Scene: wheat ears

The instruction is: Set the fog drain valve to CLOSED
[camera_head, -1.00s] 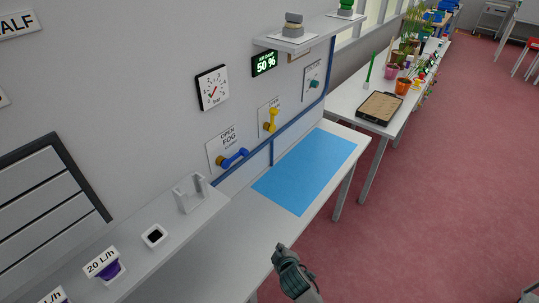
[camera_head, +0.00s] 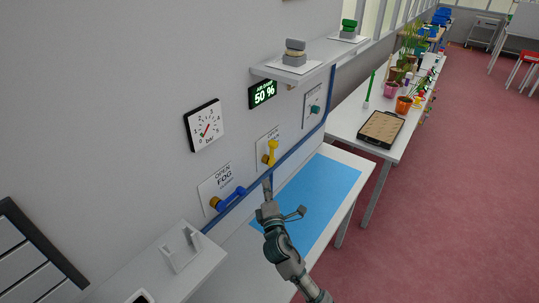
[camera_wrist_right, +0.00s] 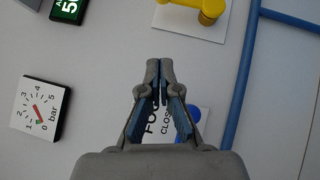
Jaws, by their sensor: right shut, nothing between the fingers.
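The valve plate lettered OPEN, FOG and CLOSED (camera_head: 223,177) is on the wall, with a blue lever handle (camera_head: 231,196) pointing right and slightly up from its yellow-brown hub. My right gripper (camera_head: 266,181) is shut and empty, to the right of the blue handle and just below the yellow valve handle (camera_head: 271,152). In the right wrist view the shut fingers (camera_wrist_right: 160,68) cover part of the FOG plate (camera_wrist_right: 152,122). A piece of the blue handle (camera_wrist_right: 201,140) shows beside them. Contact with either handle is not visible. My left gripper is out of view.
A blue pipe (camera_head: 292,150) runs along the wall beside the valves. A gauge (camera_head: 204,125), a 50 % display (camera_head: 262,95) and a teal-knobbed valve (camera_head: 314,109) are near. A shelf (camera_head: 300,68) juts out above. A blue mat (camera_head: 325,195) covers part of the bench.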

